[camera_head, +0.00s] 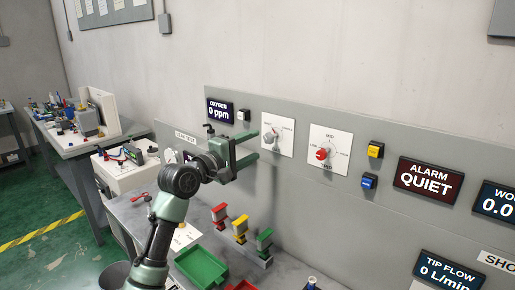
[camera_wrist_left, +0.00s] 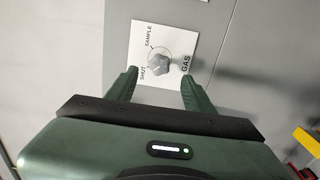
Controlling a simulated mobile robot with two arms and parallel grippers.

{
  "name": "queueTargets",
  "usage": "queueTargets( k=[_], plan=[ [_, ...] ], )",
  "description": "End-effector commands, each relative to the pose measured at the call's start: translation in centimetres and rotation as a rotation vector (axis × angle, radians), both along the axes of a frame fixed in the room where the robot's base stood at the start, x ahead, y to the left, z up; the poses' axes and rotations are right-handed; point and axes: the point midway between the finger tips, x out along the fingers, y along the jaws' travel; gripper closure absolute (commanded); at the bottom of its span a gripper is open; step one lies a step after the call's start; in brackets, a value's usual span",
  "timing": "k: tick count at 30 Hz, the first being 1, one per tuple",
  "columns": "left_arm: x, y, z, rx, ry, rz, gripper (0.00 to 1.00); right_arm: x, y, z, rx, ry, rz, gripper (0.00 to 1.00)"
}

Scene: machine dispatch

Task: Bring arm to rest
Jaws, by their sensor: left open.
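My left gripper (camera_head: 247,149) is raised in front of the grey panel, with its two green fingers apart and nothing between them. In the left wrist view the open fingers (camera_wrist_left: 158,88) point at a white plate (camera_wrist_left: 140,46) with a grey knob (camera_wrist_left: 159,60), marked SHUT, SAMPLE and GAS. The knob sits between and beyond the fingertips, and no contact shows. In the head view the grey knob (camera_head: 270,136) is just right of the fingers. My right gripper is not in view.
A plate with a red knob (camera_head: 322,154) is to the right, then yellow (camera_head: 375,149) and blue (camera_head: 369,181) buttons. Below are red, yellow and green handles (camera_head: 240,229) and a green tray (camera_head: 201,266) on the bench. A cluttered table (camera_head: 76,148) stands at left.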

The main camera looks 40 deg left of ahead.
Motion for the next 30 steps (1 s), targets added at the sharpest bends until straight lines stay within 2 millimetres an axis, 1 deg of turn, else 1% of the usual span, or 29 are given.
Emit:
queueTargets(
  k=[15,17,18,20,23,24,26,27,29,30],
  plan=[
    [-0.1,0.0,0.0,0.0,0.0,0.0,0.48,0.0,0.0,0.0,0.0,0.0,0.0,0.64],
    [-0.1,-0.2,-0.4,0.011,0.009,-0.002,0.48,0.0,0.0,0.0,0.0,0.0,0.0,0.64],
    [-0.1,-0.6,-1.1,0.028,0.023,-0.005,0.48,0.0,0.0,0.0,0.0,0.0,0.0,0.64],
    [-0.2,-1.5,-3.0,0.074,0.06,-0.015,0.48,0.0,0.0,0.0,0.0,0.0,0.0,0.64],
    [-0.9,-4.0,-8.0,0.212,0.159,-0.048,0.48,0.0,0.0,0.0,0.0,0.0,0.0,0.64],
    [-1.5,-5.3,-10.5,0.285,0.21,-0.069,0.48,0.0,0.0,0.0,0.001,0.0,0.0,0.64],
    [-2.8,-7.3,-14.5,0.405,0.288,-0.109,0.48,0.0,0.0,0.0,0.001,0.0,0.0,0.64],
    [-3.9,-8.6,-17.1,0.485,0.338,-0.141,0.48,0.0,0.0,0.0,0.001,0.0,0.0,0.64],
    [-5.9,-10.6,-20.9,0.606,0.412,-0.197,0.48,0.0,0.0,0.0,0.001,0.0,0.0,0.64],
    [-7.5,-11.8,-23.3,0.685,0.458,-0.24,0.48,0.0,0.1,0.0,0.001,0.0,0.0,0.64]
  ],
)
